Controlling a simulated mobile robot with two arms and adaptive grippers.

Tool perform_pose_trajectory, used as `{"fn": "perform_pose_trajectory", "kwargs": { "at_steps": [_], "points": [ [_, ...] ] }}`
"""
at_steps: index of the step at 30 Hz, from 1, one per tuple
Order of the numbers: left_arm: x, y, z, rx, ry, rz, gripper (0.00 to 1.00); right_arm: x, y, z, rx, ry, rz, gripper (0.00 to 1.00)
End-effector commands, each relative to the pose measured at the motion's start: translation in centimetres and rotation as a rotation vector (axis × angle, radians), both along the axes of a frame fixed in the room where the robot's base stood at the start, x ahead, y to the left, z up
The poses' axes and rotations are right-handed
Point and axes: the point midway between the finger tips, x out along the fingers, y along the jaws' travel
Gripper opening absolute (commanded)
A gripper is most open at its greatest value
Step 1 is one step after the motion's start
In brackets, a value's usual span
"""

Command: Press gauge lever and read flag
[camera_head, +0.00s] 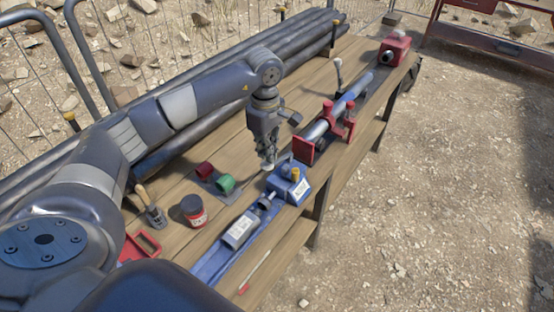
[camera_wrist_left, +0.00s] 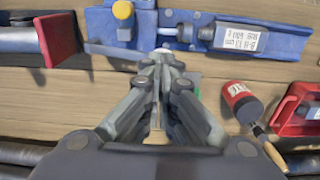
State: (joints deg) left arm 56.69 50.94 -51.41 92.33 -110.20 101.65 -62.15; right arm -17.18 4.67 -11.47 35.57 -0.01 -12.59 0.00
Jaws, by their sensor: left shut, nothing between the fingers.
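A blue block (camera_head: 284,190) with a yellow knob (camera_head: 295,174) and a small pale label stands at the front edge of the bench. In the left wrist view the yellow knob (camera_wrist_left: 123,10) is at the top edge. A grey labelled body (camera_head: 239,231) lies in line with it on a blue base; it also shows in the wrist view (camera_wrist_left: 240,38). I cannot clearly make out which part is the gauge lever or flag. My left gripper (camera_head: 267,167) points down, shut and empty, just behind the blue block. Contact cannot be told.
A red can (camera_head: 194,214), a brush (camera_head: 150,205), a red tray (camera_head: 140,246) and red and green cylinders (camera_head: 225,183) are on the wooden bench. A red clamp (camera_head: 349,127) holds a silver pipe beyond the block. Dark pipes line the back. A red pen lies at the front.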

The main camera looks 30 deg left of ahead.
Motion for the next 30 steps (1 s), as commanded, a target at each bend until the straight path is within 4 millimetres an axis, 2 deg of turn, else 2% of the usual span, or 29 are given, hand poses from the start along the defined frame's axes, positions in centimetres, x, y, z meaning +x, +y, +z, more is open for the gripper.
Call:
{"fn": "perform_pose_trajectory", "kwargs": {
  "at_steps": [30],
  "points": [
    [0.0,0.0,-3.8,0.0,0.0,0.0,0.0,0.0,0.0,-3.1,0.0,0.001,-0.001,0.81]
  ]
}}
